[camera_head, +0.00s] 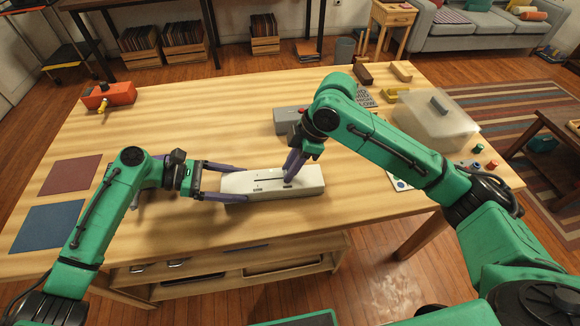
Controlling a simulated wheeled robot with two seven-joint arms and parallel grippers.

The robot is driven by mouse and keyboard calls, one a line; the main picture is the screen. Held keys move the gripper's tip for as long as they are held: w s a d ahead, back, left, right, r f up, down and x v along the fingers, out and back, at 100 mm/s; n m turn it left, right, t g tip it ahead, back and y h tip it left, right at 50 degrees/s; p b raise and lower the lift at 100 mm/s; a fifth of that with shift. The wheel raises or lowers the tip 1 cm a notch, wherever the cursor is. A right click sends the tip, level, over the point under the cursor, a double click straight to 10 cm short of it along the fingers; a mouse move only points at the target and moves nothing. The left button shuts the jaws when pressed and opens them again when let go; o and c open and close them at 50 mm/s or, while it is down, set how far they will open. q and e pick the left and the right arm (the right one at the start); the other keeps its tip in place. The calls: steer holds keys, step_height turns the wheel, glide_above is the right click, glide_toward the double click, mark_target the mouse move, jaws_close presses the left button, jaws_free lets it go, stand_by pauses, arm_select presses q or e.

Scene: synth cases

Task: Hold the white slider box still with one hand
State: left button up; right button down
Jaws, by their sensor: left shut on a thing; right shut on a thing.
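The white slider box (262,187) lies on the wooden table near its front edge, with a dark slot along its top. My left gripper (243,185) comes in from the left and is shut on the box, one finger along its far side and one along its near side. My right gripper (289,178) points down onto the top of the box, right of its middle. Its fingertips are together at the slot, shut on the slider there; the fingers hide the slider itself.
A grey box (287,120) stands just behind my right gripper. A clear lidded bin (436,122) and small coloured pieces are at the right. A red mat (70,175) and a blue mat (47,228) lie at the left. An orange device (108,95) sits at the far left.

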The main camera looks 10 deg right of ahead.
mark_target(253, 181)
stand_by(0.3)
steer(key=a, duration=0.7)
steer(key=shift+w+a, duration=0.25)
arm_select(q)
steer(key=shift+d, duration=0.1)
arm_select(e)
steer(key=c, duration=0.7)
jaws_free()
steer(key=v, duration=1.2)
steer(key=shift+d, duration=0.1)
